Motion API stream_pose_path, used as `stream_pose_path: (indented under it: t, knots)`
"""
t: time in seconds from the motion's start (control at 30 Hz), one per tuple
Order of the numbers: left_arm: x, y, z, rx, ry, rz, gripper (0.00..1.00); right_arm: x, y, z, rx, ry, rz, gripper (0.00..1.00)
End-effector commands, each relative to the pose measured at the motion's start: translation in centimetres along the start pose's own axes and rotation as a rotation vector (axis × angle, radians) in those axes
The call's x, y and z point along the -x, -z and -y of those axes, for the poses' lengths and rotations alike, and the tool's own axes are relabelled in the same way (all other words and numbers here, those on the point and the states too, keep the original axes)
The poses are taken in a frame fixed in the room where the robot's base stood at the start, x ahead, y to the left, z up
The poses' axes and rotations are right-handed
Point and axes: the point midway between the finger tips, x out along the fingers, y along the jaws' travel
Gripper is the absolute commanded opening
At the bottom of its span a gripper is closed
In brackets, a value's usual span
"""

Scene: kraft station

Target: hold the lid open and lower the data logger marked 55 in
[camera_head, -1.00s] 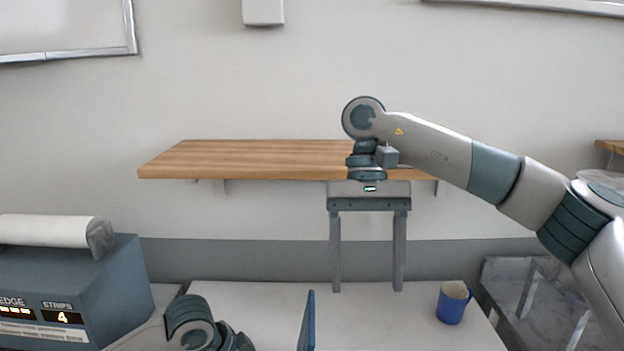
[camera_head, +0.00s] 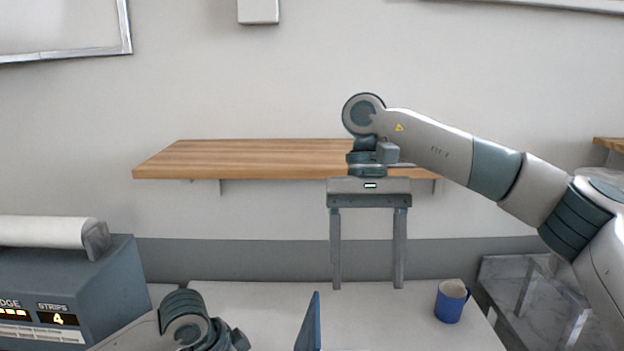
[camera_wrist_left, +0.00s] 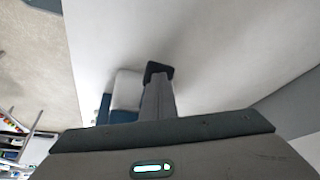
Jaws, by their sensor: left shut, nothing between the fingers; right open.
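A thin blue upright panel (camera_head: 309,324), perhaps the lid, rises from the bottom edge of the head view, leaning slightly. Whatever it belongs to is below the picture. No data logger marked 55 can be made out in either view. My right gripper (camera_head: 367,283) points down with its fingers wide apart and empty, above the white tabletop, up and to the right of the panel. My left gripper (camera_wrist_left: 158,72) shows in the left wrist view with its fingers shut together, near a white block (camera_wrist_left: 127,92) with blue parts beside it. Whether it touches them I cannot tell.
A blue mug (camera_head: 450,306) stands on the right of the white table (camera_head: 262,297). A grey-blue machine (camera_head: 70,285) with a white roll is at the left. A wooden shelf (camera_head: 240,160) is on the wall behind my right gripper.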

Motion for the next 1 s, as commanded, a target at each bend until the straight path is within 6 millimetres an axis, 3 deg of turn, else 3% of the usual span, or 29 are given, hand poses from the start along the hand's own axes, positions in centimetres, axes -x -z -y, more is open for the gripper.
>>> stream_pose_path:
  t: [1.0]
  knots:
    - [1.9, 0.2, 0.6, 0.002, 0.007, 0.0, 0.0, 0.1, 0.0, 0.0, 0.0, 0.0, 0.0, 0.67]
